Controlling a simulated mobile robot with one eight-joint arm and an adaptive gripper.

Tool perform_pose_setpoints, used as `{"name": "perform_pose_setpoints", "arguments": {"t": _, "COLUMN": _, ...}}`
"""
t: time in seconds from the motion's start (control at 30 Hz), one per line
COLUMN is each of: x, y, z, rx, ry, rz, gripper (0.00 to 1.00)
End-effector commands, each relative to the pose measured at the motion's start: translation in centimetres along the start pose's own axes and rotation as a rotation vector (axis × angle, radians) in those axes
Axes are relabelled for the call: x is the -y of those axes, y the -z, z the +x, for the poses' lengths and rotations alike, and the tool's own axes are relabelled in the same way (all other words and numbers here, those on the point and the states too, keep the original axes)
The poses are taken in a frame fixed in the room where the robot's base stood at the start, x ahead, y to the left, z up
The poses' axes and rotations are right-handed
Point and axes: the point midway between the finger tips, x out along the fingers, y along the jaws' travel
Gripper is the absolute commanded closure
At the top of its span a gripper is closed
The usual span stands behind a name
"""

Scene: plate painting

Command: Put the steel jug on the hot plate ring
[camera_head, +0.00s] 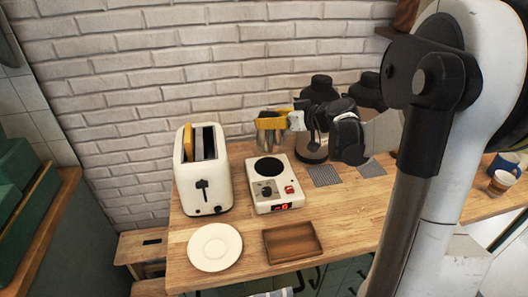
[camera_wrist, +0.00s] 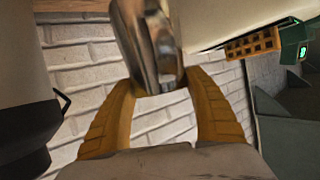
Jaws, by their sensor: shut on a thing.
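The steel jug (camera_head: 266,138) is held by my gripper (camera_head: 272,122), just behind and above the hot plate in the head view. Yellow finger pads partly cover the jug there. In the wrist view the shiny jug (camera_wrist: 150,45) sits between the two yellow fingers, and its far end is cut off by the frame's top edge. The hot plate (camera_head: 262,196) is a white box with a round black ring (camera_head: 269,171) on top, a knob and a red display. Nothing stands on the ring. The jug's base is small, and its exact height above the counter cannot be told.
A cream toaster (camera_head: 204,187) stands close left of the hot plate. A white plate (camera_head: 215,247) and a wooden tray (camera_head: 292,242) lie in front. Dark coffee machines (camera_head: 320,88) and grey grid mats (camera_head: 325,176) are at the right. Cups (camera_head: 503,182) stand far right.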

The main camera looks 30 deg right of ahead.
Motion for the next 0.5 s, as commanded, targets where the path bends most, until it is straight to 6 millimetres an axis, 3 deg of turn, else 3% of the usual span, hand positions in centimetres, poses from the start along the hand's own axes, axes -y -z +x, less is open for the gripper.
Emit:
{"name": "perform_pose_setpoints", "arguments": {"t": 0.13, "x": -0.2, "y": -3.1, "z": 1.3, "rx": -0.001, "ry": 0.0, "rz": 0.0, "gripper": 0.79}}
{"name": "perform_pose_setpoints", "arguments": {"t": 0.5, "x": -0.5, "y": -6.7, "z": 2.8, "rx": -0.001, "ry": 0.0, "rz": 0.0, "gripper": 0.79}}
